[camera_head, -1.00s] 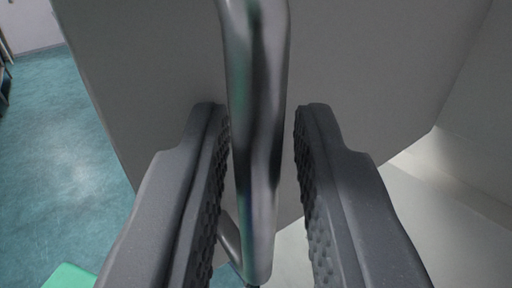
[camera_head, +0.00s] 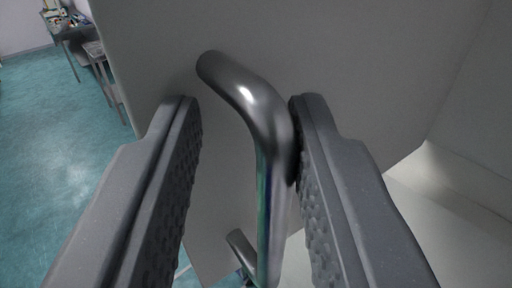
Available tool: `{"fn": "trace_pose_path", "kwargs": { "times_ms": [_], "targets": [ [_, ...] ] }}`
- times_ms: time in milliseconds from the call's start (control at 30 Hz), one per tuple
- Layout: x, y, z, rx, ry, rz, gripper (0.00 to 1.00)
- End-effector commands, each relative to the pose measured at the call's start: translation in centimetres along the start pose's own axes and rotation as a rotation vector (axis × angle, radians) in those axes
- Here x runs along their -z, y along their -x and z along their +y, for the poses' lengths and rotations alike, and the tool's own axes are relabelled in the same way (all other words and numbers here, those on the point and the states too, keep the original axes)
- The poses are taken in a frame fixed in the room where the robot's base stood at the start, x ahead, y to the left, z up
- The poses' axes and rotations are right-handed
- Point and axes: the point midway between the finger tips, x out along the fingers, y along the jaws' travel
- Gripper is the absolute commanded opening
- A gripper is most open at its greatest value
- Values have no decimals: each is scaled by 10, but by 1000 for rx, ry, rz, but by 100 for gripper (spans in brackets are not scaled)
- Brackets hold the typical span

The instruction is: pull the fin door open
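The fin door is a plain grey panel (camera_head: 350,50) that fills the upper middle of the view. A shiny metal bar handle (camera_head: 270,150) stands out from it, with its upper bend and a lower mount (camera_head: 240,250) showing. My gripper (camera_head: 245,105) is open, with one finger on each side of the handle. The handle lies close to the right finger and seems to touch it; a clear gap separates it from the left finger. The door stands at an angle to the pale machine body (camera_head: 460,195) on the right.
Teal floor (camera_head: 60,160) lies open on the left. A table with small items (camera_head: 65,25) and a chair (camera_head: 100,65) stand at the far upper left. A pale ledge of the machine is at the lower right.

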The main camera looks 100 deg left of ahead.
Motion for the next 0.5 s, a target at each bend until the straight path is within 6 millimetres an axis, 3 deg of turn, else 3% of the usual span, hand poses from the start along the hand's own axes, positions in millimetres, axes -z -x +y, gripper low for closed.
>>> {"fn": "trace_pose_path", "kwargs": {
  "times_ms": [500],
  "targets": [
    [6, 0, -71, -2, 6, 1, 26]
  ]
}}
